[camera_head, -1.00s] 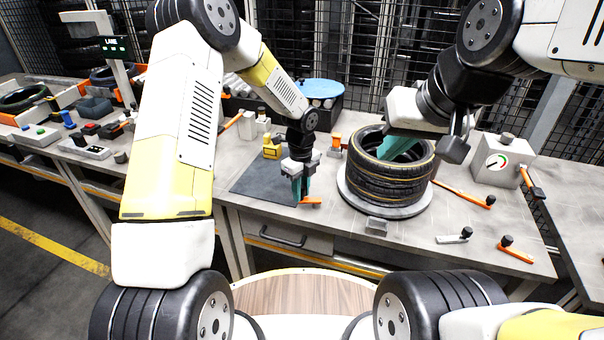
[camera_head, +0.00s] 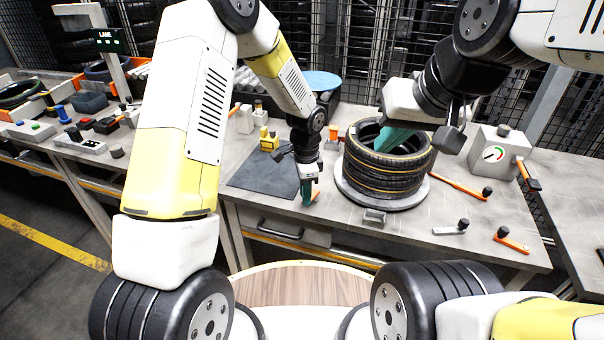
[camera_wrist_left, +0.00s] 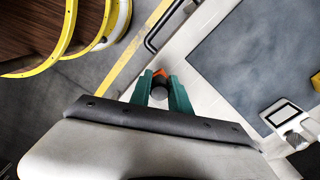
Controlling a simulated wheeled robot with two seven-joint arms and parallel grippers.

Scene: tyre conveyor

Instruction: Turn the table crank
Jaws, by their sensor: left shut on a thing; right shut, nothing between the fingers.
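The orange crank (camera_head: 316,193) shows at the front edge of the table, beside the dark mat, mostly hidden by my left gripper (camera_head: 306,192). This gripper points down and is shut on the crank's knob. In the left wrist view, the dark round knob (camera_wrist_left: 159,91) sits between the green fingertips (camera_wrist_left: 160,88), with a bit of orange (camera_wrist_left: 160,73) beyond it. My right gripper (camera_head: 393,146) is shut and empty, its green fingers over the opening of the tyre stack (camera_head: 387,183).
The tyres lie on a round grey turntable (camera_head: 380,203). A gauge box (camera_head: 494,150) with an orange lever stands at the right. A long orange bar (camera_head: 458,186), a grey crank (camera_head: 451,229) and another orange crank (camera_head: 511,241) lie on the table. A dark mat (camera_head: 263,177) is left of the tyres.

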